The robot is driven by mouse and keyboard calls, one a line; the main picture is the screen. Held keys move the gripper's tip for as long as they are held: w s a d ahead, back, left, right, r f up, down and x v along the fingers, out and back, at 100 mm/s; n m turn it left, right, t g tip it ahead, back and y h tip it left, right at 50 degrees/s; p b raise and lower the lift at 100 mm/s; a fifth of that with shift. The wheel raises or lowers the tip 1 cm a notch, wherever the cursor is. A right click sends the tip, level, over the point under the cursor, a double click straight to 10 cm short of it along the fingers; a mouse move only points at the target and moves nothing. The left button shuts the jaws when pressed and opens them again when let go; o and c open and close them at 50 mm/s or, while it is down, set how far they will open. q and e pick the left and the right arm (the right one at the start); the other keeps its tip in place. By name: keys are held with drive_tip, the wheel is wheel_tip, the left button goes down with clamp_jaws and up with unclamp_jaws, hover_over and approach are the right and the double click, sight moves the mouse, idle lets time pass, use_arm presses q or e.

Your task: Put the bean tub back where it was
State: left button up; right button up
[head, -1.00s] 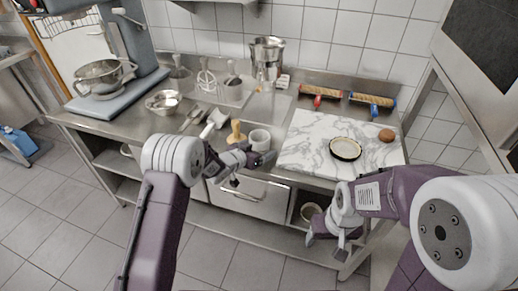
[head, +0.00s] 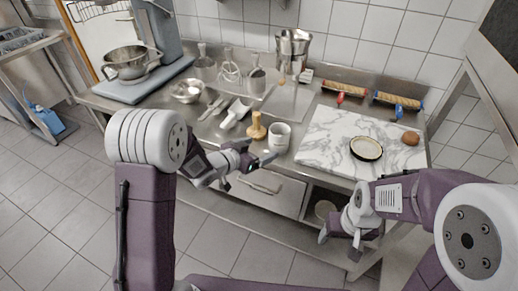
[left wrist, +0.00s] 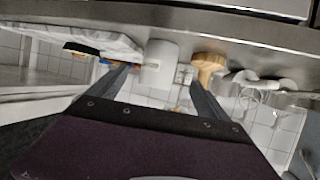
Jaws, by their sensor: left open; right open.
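A white cylindrical tub (head: 279,137), which I take for the bean tub, stands upright on the steel counter. It is just left of the marble board, near the front edge. Its contents are not clear. My left gripper (head: 262,161) is open and empty in front of the counter edge, slightly left of the tub and apart from it. The left wrist view shows the tub (left wrist: 160,66) ahead, between the directions of the two spread fingers (left wrist: 158,88). My right gripper (head: 341,240) is open and empty, low before the counter's right part.
A wooden tamper-like tool (head: 257,128) stands close left of the tub. A white scoop (head: 234,114) lies further left. The marble board (head: 325,139) carries a dark-rimmed dish (head: 366,148) and a brown ball (head: 411,138). A round container (head: 325,209) sits on the lower shelf.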

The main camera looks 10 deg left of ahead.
use_arm(q)
drive_tip(key=s+a+f+n+g+y, duration=0.5)
drive_tip(key=s+a+y, duration=0.2)
drive_tip(key=s+a, duration=0.5)
drive_tip(key=s+n+g, duration=0.2)
drive_tip(key=s+g, duration=0.3)
drive_tip(key=s, duration=0.8)
drive_tip(key=shift+s+d+f+p, duration=0.25)
drive_tip(key=shift+s+f+p, duration=0.05)
drive_tip(key=shift+s+f, duration=0.1)
